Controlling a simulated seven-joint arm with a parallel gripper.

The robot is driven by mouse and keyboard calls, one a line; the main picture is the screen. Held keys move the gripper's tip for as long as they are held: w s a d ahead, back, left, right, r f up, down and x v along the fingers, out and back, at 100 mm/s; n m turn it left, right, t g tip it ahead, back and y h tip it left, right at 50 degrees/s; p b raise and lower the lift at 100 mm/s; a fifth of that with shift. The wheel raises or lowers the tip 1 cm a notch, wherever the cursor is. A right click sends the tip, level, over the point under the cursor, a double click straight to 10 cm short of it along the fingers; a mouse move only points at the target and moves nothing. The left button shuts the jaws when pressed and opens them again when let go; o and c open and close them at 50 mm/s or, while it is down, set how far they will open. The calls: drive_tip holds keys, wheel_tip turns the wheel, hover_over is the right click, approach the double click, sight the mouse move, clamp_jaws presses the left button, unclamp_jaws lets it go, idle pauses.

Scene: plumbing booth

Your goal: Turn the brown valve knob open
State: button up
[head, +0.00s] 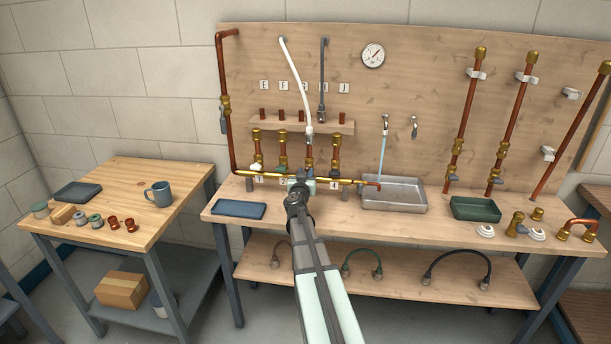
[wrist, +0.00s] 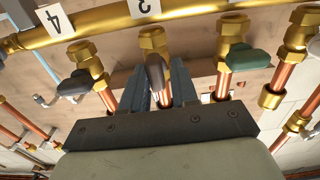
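The brown valve knob (wrist: 156,73) shows in the wrist view as a dark, rounded lever below a brass fitting, roughly in line with its copper pipe. My gripper (wrist: 161,85) has its two grey fingers on either side of this knob. The fingers are apart; a narrow gap shows on the right side of the knob, and contact on the left is unclear. In the head view, my gripper (head: 302,182) is at the brass manifold (head: 245,173) and hides the brown knob.
A green knob (wrist: 247,58) sits close to the right in the wrist view and a grey knob (wrist: 80,84) to the left. In the head view, a metal basin (head: 423,206) stands right of the manifold, and a blue tray (head: 238,209) lies in front on the left.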

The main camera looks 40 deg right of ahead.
drive_tip(key=shift+d+r, duration=0.2)
drive_tip(key=shift+d, duration=0.35)
drive_tip(key=v, duration=1.4)
drive_tip(key=shift+a, duration=0.4)
drive_tip(key=shift+f, duration=0.15)
